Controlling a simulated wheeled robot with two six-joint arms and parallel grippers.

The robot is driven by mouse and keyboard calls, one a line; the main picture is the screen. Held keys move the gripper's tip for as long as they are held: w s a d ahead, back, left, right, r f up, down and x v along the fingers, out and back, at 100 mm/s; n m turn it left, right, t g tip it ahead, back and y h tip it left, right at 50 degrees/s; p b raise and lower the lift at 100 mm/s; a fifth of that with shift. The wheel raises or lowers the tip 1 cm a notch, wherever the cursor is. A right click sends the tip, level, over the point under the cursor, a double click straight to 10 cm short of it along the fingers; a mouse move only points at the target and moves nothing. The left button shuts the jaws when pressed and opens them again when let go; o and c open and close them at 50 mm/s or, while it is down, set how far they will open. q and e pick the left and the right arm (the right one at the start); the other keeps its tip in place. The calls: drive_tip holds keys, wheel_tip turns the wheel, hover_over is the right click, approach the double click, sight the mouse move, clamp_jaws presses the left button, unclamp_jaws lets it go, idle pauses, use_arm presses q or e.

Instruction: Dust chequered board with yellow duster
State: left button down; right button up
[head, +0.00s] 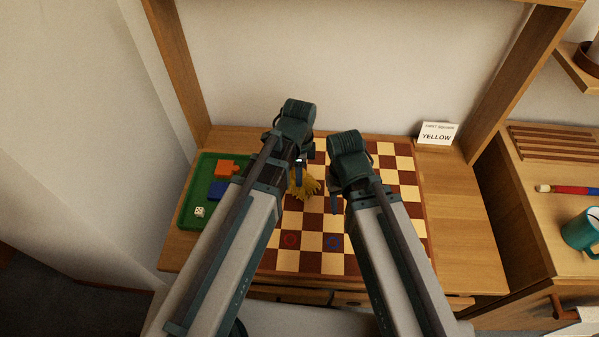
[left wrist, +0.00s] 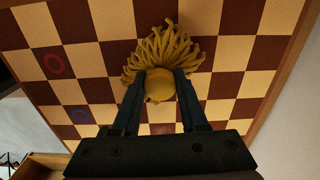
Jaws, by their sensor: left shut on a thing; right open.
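The chequered board (head: 312,252) of dark red-brown and cream squares lies on the wooden desk. It also fills most of the left wrist view (left wrist: 240,83). The yellow duster (head: 308,186) has a mop-like fringe, seen at the board's middle left. My left gripper (head: 299,180) is shut on it, and in the left wrist view the two fingers clasp its rounded yellow body (left wrist: 160,85). The fringe spreads over the squares; I cannot tell whether it touches them. My right gripper (head: 334,205) is open and empty above the board, right of the duster.
A green tray (head: 187,212) with an orange piece (head: 228,168), a blue piece and a die (head: 199,211) stands left of the board. Red (head: 290,240) and blue (head: 333,242) rings mark the board. A "YELLOW" card (head: 437,134) stands behind right. Wooden posts flank the desk.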

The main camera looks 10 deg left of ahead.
use_arm(q)
drive_tip(key=shift+r+p, duration=2.25)
drive_tip(key=shift+r, duration=0.35)
drive_tip(key=shift+r, duration=0.1)
wheel_tip(320, 180, up, 3)
drive_tip(key=p, duration=0.3)
drive_tip(key=shift+a, duration=0.1)
